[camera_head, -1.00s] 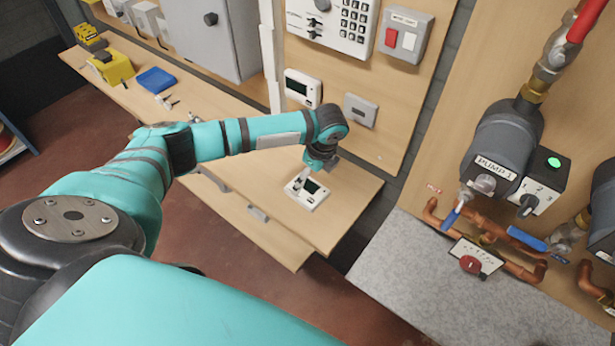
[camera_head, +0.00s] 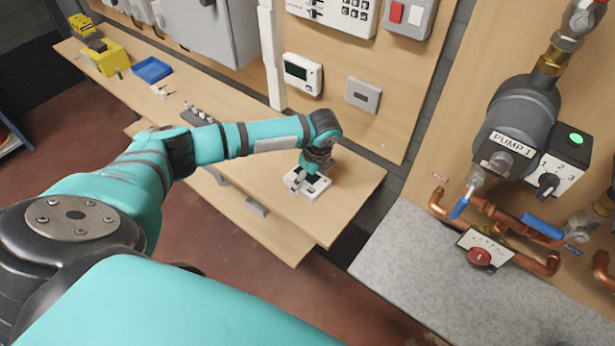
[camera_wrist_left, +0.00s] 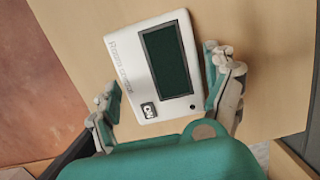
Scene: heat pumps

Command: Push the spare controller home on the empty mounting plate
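The spare controller (camera_head: 316,187), a white box with a dark screen, lies on the wooden bench under my left gripper (camera_head: 306,180). In the left wrist view the controller (camera_wrist_left: 152,65) lies face up, with its screen and an ON button showing. My left gripper (camera_wrist_left: 165,92) is open, with one finger on each side of the controller. The empty mounting plate (camera_head: 363,95), a small grey plate, is on the upright wooden board behind the bench. My right gripper is not in view.
Another white controller (camera_head: 303,74) is mounted left of the plate. A blue tray (camera_head: 152,69), a yellow case (camera_head: 106,58) and small parts lie farther left on the bench (camera_head: 345,188). Pump 1 (camera_head: 518,125) and copper pipes stand at right above a grey counter (camera_head: 420,270).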

